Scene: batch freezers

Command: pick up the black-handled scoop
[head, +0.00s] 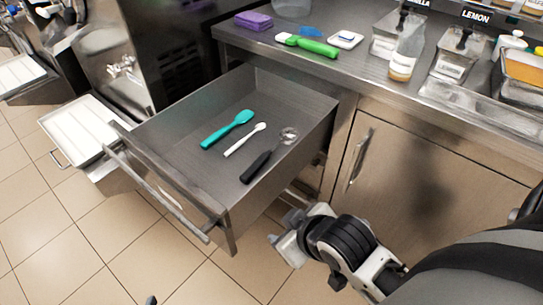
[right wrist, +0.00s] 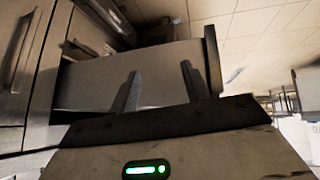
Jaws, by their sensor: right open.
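The black-handled scoop (head: 257,167) lies in the open drawer, near its right side in the head view. Its black handle points toward the drawer front, and its clear or metallic bowl (head: 289,134) points toward the cabinet. My right gripper (head: 281,231) is outside the drawer, to the right of its front corner, apart from the scoop. In the right wrist view its two fingers (right wrist: 161,86) are spread with nothing between them, facing a grey drawer panel (right wrist: 165,68). The scoop is not visible there.
A teal spatula (head: 228,130) and a white spoon (head: 244,140) lie beside the scoop. The drawer front (head: 160,180) has a long bar handle (head: 150,195). A cabinet door handle (head: 358,157) protrudes nearby.

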